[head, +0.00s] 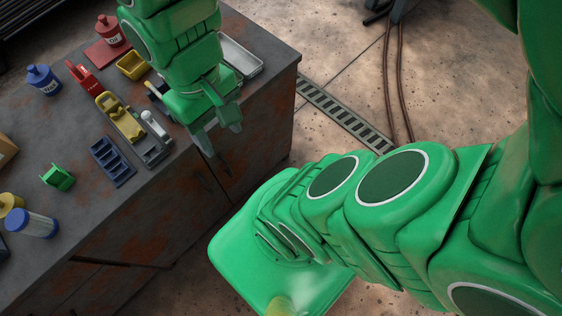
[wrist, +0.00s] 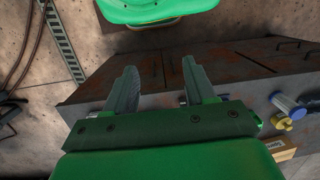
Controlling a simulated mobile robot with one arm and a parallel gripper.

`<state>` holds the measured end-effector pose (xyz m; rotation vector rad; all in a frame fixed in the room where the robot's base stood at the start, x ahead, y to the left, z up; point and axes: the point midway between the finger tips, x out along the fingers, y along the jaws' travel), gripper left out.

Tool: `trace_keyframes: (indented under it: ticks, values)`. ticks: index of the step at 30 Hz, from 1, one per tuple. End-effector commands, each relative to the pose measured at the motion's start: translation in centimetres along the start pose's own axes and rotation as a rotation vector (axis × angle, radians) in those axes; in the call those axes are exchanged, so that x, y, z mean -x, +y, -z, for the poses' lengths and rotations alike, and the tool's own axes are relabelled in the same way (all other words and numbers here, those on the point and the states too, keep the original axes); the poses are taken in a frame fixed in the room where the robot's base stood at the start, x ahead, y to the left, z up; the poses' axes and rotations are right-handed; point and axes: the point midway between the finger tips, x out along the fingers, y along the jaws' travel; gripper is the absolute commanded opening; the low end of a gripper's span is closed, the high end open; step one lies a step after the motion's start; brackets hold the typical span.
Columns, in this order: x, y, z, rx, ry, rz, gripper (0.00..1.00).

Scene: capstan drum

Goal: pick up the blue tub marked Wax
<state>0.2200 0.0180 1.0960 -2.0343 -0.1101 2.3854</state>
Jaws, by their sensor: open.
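The blue tub marked Wax (head: 43,80) stands upright on the bench at the upper left of the head view. I cannot make it out in the wrist view. My gripper (head: 222,138) is open and empty, well to the right of the tub, and appears in front of the bench's near edge, pointing down. In the wrist view my gripper's two fingers (wrist: 159,75) are spread with nothing between them.
The dark bench (head: 95,205) also holds a red Oil tub (head: 109,31), a yellow bin (head: 132,65), a red holder (head: 83,77), a yellow-and-grey tool (head: 122,117), a blue tray (head: 112,161), a green holder (head: 57,177) and a blue-capped jar (head: 31,222). Bare bench surface lies around the Wax tub.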

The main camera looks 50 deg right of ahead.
Motion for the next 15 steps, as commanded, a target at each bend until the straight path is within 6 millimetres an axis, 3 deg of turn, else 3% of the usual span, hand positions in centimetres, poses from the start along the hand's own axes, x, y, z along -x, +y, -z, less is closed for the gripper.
trace_keyframes:
  ticks: [1,5,8,15]
  values:
    - [0.1,1.6,0.0,-0.047,0.0,-0.043,0.55]
    - [0.1,2.1,0.3,-0.063,0.004,-0.057,0.55]
    - [0.1,2.1,1.7,-0.059,0.023,-0.057,0.55]
    - [0.8,1.5,9.4,-0.041,0.16,-0.057,0.55]
